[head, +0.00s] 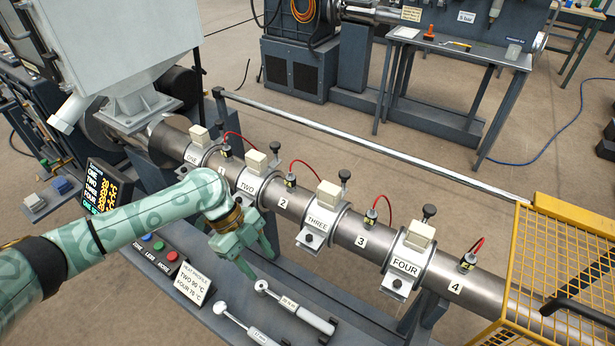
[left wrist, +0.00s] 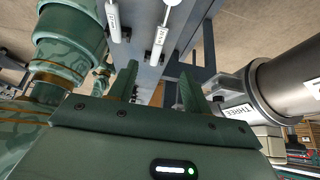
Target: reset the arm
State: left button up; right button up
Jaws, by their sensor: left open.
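My left arm comes in from the left in the head view, its green gripper (head: 254,258) pointing down. It is over the near side of the barrel (head: 288,203), by the heater band labelled TWO (head: 249,187). The left wrist view shows the two fingers (left wrist: 158,82) apart with nothing between them. The band labelled THREE (head: 318,222) is to the right of the gripper; it also shows in the left wrist view (left wrist: 236,112). My right gripper is in neither view.
Two wrench-like tools (head: 295,307) (head: 245,325) lie on the bench below the barrel. A control panel (head: 158,246) with coloured buttons and a sign (head: 194,285) stand by my arm. A display (head: 105,187) is at left. A yellow mesh guard (head: 560,265) encloses the barrel's right end.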

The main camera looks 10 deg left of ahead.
pick_arm(q)
jog(key=s+d+f+n+t+y, duration=0.1)
jog(key=s+d+f+n+t, duration=0.35)
jog(key=s+d, duration=0.35)
jog(key=s+a+r+n+t+y, duration=0.1)
jog(key=s+a+r+n+y, duration=0.15)
jog(key=a, duration=0.35)
jog(key=s+a+r+n+t+y, duration=0.1)
jog(key=s+a+r+n+y, duration=0.1)
jog(key=s+a+n+y, duration=0.3)
jog(key=s+a+r+n+t+y, duration=0.2)
jog(key=a+n, duration=0.1)
jog(key=a, duration=0.5)
jog(key=s+d+f+g+h, duration=0.2)
jog(key=s+d+f, duration=0.1)
jog(key=f, duration=1)
jog(key=s+d+f+g+h, duration=0.1)
jog(key=s+d+f, duration=0.15)
jog(key=f, duration=1.05)
jog(key=s+f+n+g+h, duration=0.1)
jog(key=s+f, duration=0.5)
jog(key=s, duration=0.4)
jog(key=s+f+n+g, duration=0.2)
jog(key=s+f, duration=0.5)
jog(key=s, duration=0.3)
jog(key=shift+a+h, duration=0.2)
jog(key=shift+h, duration=0.15)
